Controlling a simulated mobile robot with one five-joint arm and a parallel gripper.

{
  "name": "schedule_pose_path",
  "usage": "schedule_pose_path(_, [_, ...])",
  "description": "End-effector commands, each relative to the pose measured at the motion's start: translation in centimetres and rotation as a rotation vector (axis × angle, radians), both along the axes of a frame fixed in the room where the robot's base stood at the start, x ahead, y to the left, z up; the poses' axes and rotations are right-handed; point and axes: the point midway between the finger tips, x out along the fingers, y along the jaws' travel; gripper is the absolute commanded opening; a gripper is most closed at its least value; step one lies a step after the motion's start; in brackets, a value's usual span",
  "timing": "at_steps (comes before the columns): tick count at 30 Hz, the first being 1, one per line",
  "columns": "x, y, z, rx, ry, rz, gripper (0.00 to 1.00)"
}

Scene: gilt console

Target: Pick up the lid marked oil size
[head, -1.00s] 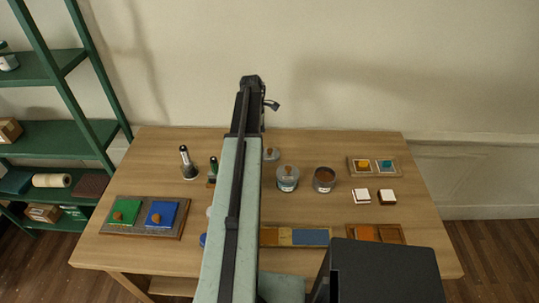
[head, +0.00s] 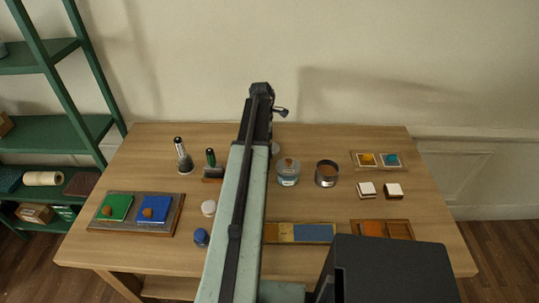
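No label is readable here, so I cannot tell which lid is marked oil size. A glass jar (head: 288,179) with a brown knob on top stands right of my arm, mid-table. Next to it is an open round pot (head: 327,175) with brown contents. Another small pale item (head: 275,148) behind the jar is partly hidden by my arm. My arm reaches over the table's middle. The dark end of my arm, with my gripper (head: 264,104), appears high against the wall beyond the table's back edge, apart from the jar. Its fingers cannot be made out.
Green shelves (head: 60,134) stand left.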

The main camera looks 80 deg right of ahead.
Motion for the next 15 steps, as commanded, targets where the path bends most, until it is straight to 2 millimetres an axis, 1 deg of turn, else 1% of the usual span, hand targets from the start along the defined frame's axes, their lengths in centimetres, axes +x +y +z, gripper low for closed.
schedule_pose_path(1, [-0.04,0.00,-0.38,0.000,0.000,0.000,1.00])
schedule_pose_path(6, [-0.04,0.00,-0.05,0.000,0.000,0.000,1.00])
schedule_pose_path(8, [-0.04,0.00,-0.05,0.000,0.000,0.000,0.83])
schedule_pose_path(9, [-0.04,0.00,-0.05,0.000,0.000,0.000,0.72])
schedule_pose_path(11, [-0.05,-0.01,-0.04,0.000,0.000,0.000,0.56])
schedule_pose_path(12, [-0.05,-0.01,-0.04,0.000,0.000,0.000,0.44])
schedule_pose_path(13, [-0.06,0.00,-0.04,0.000,0.000,0.000,0.37])
schedule_pose_path(15, [-0.06,0.00,-0.04,0.000,0.000,0.000,0.36])
